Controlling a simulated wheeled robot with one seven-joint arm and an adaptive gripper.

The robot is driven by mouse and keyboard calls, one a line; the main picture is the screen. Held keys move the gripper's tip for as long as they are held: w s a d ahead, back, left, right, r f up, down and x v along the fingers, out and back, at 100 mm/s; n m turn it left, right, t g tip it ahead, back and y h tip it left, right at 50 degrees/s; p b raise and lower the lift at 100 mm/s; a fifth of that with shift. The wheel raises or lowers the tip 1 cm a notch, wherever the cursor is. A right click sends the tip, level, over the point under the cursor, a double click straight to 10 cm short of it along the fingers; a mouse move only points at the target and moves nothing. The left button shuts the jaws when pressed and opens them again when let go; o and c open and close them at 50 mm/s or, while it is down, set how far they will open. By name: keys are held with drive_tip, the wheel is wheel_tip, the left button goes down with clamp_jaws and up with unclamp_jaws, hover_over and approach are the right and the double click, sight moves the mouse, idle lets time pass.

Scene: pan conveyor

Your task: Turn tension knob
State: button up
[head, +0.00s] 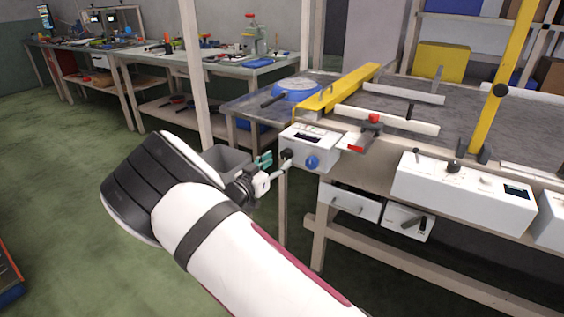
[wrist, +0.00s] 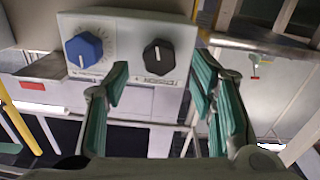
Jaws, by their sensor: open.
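A white control box (head: 305,150) is fixed at the near left corner of the conveyor table. It carries a blue knob (head: 312,162) and a black knob (head: 287,154). In the wrist view the blue knob (wrist: 82,50) sits left, with a dial scale around it, and the black knob (wrist: 158,57) sits right. My gripper (head: 278,162) is open and empty, in front of the box. In the wrist view its teal fingers (wrist: 160,67) stand on either side of the black knob, seemingly not touching it.
A yellow guide bar (head: 340,87) and a blue pan (head: 296,90) lie on the conveyor top behind the box. A larger white panel (head: 460,187) stands to the right. A grey bin (head: 226,158) is behind my gripper. Drawers (head: 352,203) hang below the table.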

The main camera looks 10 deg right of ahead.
sight(284, 157)
drive_tip(key=shift+x, duration=1.75)
drive_tip(key=c, duration=1.1)
drive_tip(key=shift+b, duration=0.3)
drive_tip(key=shift+c, duration=0.2)
drive_tip(key=m+b, duration=0.1)
drive_tip(key=m, duration=0.1)
drive_tip(key=shift+m, duration=0.3)
drive_tip(key=shift+m+b, duration=0.95)
drive_tip(key=shift+m, duration=0.55)
